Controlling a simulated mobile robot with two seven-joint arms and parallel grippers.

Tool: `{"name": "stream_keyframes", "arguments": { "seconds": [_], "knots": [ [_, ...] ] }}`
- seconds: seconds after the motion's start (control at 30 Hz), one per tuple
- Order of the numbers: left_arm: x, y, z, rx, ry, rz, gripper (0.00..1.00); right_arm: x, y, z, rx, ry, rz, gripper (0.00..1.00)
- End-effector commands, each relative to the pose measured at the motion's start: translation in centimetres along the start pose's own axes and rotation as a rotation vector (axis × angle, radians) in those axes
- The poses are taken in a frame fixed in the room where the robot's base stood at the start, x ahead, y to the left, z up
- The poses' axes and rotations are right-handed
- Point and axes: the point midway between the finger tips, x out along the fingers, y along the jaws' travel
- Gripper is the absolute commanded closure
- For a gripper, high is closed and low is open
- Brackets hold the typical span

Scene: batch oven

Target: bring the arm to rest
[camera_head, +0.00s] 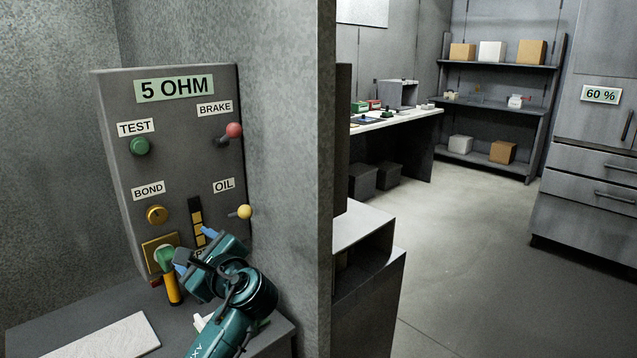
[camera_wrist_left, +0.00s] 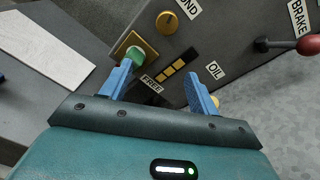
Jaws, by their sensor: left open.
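My left gripper (camera_head: 195,251) is in front of the lower part of a grey control panel (camera_head: 186,110) labelled 5 OHM. Its two blue fingers are apart with nothing between them, as the left wrist view (camera_wrist_left: 158,72) also shows. Near one finger is a green-topped plug (camera_head: 164,257) with a yellow-orange lower part, at a brass square plate (camera_head: 152,246). In the left wrist view the green part (camera_wrist_left: 133,54) shows beside that fingertip; I cannot tell whether they touch. My right gripper is not in view.
The panel carries a green TEST button (camera_head: 139,146), a red-knobbed BRAKE lever (camera_head: 234,131), a brass BOND knob (camera_head: 157,215) and a yellow OIL knob (camera_head: 244,212). A white sheet (camera_head: 108,338) lies on the surface below. A grey wall (camera_head: 290,150) stands close at right; open floor (camera_head: 470,230) lies beyond.

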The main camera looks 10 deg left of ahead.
Motion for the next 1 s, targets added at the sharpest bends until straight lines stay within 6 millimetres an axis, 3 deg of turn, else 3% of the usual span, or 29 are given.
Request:
{"name": "stream_keyframes", "arguments": {
  "seconds": [0.17,0.3,0.43,0.53,0.7,0.83,1.0],
  "knots": [
    [-2.1,5.9,-10.0,-0.228,0.309,-0.038,0.39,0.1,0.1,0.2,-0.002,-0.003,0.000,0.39],
    [-6.6,12.1,-17.5,-0.547,0.614,0.037,0.39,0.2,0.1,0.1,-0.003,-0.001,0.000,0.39],
    [-12.4,18.4,-22.1,-0.912,0.864,0.227,0.39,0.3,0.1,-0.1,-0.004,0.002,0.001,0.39],
    [-16.9,22.6,-23.7,-1.206,0.993,0.426,0.39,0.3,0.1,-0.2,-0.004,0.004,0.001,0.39],
    [-22.3,27.4,-23.4,-1.620,1.072,0.743,0.39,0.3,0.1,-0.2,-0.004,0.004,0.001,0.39],
    [-24.1,29.1,-22.7,-1.796,1.069,0.881,0.39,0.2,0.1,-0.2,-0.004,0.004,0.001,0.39],
    [-24.7,29.5,-22.4,-1.860,1.064,0.929,0.39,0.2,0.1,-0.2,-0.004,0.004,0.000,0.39]
  ]
}}
